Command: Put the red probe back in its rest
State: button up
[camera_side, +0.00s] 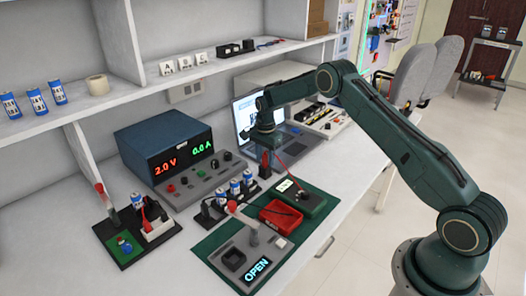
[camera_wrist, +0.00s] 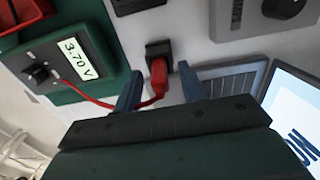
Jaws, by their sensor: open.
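The red probe (camera_wrist: 158,76) stands with its tip end at the black rest (camera_wrist: 160,48), seemingly in it; the exact seating is hard to see. In the side view the probe (camera_side: 265,160) is upright over the black rest (camera_side: 265,172), beside the laptop. A red lead runs from the probe to the green meter (camera_wrist: 85,60), which reads 3.70 V. My gripper (camera_wrist: 160,82) is open, with one blue finger on each side of the probe and gaps visible. In the side view my gripper (camera_side: 264,145) is right above the probe.
The laptop (camera_side: 258,115) stands behind the rest, and the power supply (camera_side: 168,145) is to the left. A red tray (camera_side: 282,217) and the meter (camera_side: 300,198) lie on the green mat in front. Blue cells stand in a black holder (camera_side: 212,215) nearby.

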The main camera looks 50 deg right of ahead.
notch_tip(320, 180, up, 14)
jog(key=shift+f, duration=0.15)
dwell(0.5)
dwell(0.5)
jog(key=s+a+r+n+t, duration=0.1)
jog(key=s+a+r+n, duration=0.35)
jog(key=s+r, duration=0.45)
jog(key=s+a+r+n+t, duration=0.2)
jog(key=s+a+r+n, duration=0.3)
jog(key=s+r, duration=0.4)
jog(key=s+a+n+t, duration=0.1)
jog(key=s+a+n, duration=0.2)
jog(key=s, duration=0.8)
jog(key=s+a+f+n+t, duration=0.1)
jog(key=s+a+n, duration=0.2)
jog(key=s, duration=0.9)
jog(key=shift+a+f+n+t, duration=0.15)
jog(key=shift+a+n+t, duration=0.15)
jog(key=shift+n, duration=0.95)
